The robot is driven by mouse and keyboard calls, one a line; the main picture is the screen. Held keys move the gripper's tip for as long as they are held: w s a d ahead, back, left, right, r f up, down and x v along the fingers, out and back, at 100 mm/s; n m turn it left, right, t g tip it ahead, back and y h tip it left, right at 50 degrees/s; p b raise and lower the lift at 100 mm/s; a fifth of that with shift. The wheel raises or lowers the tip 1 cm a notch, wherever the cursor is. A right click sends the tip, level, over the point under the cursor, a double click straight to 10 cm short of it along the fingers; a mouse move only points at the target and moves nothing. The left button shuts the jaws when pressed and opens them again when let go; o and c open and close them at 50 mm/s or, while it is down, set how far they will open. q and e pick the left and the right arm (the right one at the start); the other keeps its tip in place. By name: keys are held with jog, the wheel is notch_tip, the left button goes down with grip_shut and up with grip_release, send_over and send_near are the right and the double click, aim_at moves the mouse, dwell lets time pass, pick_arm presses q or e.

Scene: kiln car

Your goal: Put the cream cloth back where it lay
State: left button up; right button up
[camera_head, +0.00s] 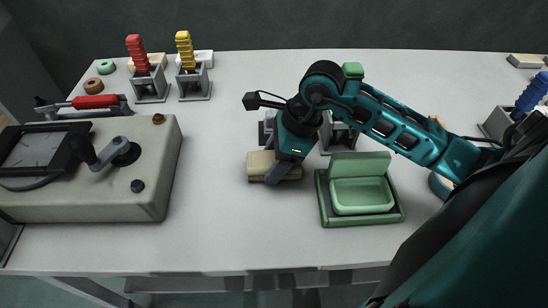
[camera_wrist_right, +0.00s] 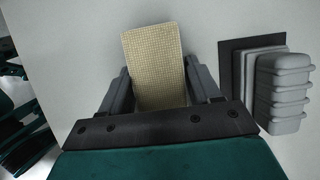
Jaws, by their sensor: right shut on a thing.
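The cream cloth (camera_head: 259,166) is a small folded pad near the middle of the white table. It also shows in the right wrist view (camera_wrist_right: 154,60), between the two fingers and reaching out beyond them. My right gripper (camera_head: 273,168) is shut on it from above, and a finger hides part of the cloth in the head view. The cloth is at or just above the table top; I cannot tell whether it touches. My left gripper is not in view.
A green tray (camera_head: 326,208) with an open green box (camera_head: 362,194) stands just right of the cloth. A grey ribbed piece (camera_wrist_right: 285,90) is beside it in the wrist view. A beige machine (camera_head: 150,190) stands left. Red (camera_head: 137,52) and yellow (camera_head: 185,50) handles stand back left. Table between machine and cloth is clear.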

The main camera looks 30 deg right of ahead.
jog(key=o, duration=1.3)
jog(key=shift+f, duration=0.1)
jog(key=shift+r+p, duration=0.3)
jog(key=v, duration=1.1)
jog(key=shift+d+r+p, duration=0.15)
jog(key=shift+r+p, duration=0.2)
jog(key=shift+p, duration=0.05)
jog(key=shift+s, duration=0.1)
jog(key=shift+s, duration=0.1)
